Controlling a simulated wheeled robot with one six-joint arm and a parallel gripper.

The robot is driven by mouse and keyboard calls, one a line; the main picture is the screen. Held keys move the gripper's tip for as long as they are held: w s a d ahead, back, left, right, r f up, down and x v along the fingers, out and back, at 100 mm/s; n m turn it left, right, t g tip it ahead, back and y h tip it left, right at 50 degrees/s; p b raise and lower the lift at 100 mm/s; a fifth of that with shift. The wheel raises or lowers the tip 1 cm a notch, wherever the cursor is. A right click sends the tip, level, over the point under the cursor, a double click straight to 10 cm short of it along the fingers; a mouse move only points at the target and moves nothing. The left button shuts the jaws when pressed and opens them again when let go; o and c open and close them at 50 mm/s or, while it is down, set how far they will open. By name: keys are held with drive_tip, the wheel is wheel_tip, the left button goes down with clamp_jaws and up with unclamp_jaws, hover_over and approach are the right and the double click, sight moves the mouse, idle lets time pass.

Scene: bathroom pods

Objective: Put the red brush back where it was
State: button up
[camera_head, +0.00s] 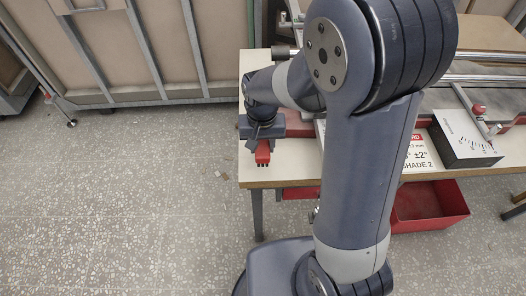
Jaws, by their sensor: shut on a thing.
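The red brush (262,154) shows as a small red block below my gripper (262,140), at the left end of the worktable (285,175). My gripper is shut on it. Only its near end shows; the rest is hidden by the gripper. I cannot tell whether it touches the tabletop or hangs just above it. My arm crosses the middle of the view and hides much of the table.
A red bin (428,205) is below the table. A framed panel (160,45) stands back left.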

sight(262, 143)
drive_tip(key=shift+f, duration=2.15)
drive_tip(key=shift+f, duration=0.2)
drive_tip(key=o, duration=1)
drive_tip(key=shift+o, duration=0.2)
drive_tip(key=shift+r, duration=0.2)
wheel_tip(262, 143, up, 12)
